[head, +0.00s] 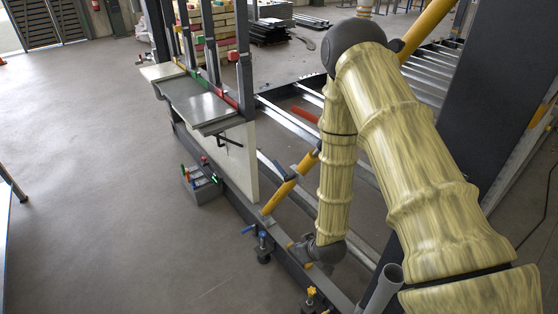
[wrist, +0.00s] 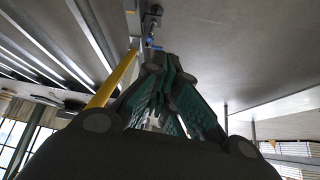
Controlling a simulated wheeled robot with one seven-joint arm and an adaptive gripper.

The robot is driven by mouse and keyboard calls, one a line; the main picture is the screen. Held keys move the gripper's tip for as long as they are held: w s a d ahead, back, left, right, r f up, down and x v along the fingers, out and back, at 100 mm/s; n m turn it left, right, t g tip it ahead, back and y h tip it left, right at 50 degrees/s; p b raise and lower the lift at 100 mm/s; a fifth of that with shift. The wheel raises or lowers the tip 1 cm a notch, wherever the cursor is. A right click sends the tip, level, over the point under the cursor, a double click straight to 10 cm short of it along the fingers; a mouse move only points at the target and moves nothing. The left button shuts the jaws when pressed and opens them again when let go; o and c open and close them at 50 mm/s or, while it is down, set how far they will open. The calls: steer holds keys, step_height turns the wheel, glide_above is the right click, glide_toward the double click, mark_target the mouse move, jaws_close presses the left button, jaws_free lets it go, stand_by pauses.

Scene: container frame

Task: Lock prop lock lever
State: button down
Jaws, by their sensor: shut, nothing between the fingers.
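A yellow prop (head: 290,182) slants down to the dark frame rail in the head view; its yellow bar also shows in the wrist view (wrist: 112,80). Near its foot, a small blue-handled lever (head: 250,229) sits on a fitting at the rail. A blue part (wrist: 152,42) shows just beyond my fingertips in the wrist view; I cannot tell for sure which lever it is. My gripper (wrist: 160,68), with green finger pads, is shut and empty. In the head view only its dark wrist end shows, low beside the rail; the fingertips are hard to make out.
A grey box with coloured handles (head: 201,182) stands on the floor left of the rail. A grey shelf (head: 199,101) and white panel (head: 238,160) stand behind it. Metal rollers lie right of the prop. A dark panel (head: 500,90) stands at right.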

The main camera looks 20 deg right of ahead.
steer(key=w+d+r+n+t, duration=0.1)
steer(key=w+d+r+t, duration=0.1)
steer(key=w+r, duration=0.8)
steer(key=w+d+r+n+t+y+p, duration=0.1)
steer(key=w+r+t, duration=0.3)
steer(key=w+r, duration=0.6)
steer(key=shift+w+d+r+n, duration=0.3)
steer(key=shift+w+d, duration=0.05)
steer(key=shift+w, duration=0.45)
steer(key=p, duration=0.4)
glide_toward(274, 160)
steer(key=w, duration=0.3)
steer(key=shift+w+a+f, duration=0.2)
steer(key=shift+w+f, duration=0.1)
steer(key=shift+f, duration=0.15)
steer(key=shift+w+a+f, duration=0.15)
steer(key=shift+w+f, duration=0.15)
steer(key=shift+f, duration=0.15)
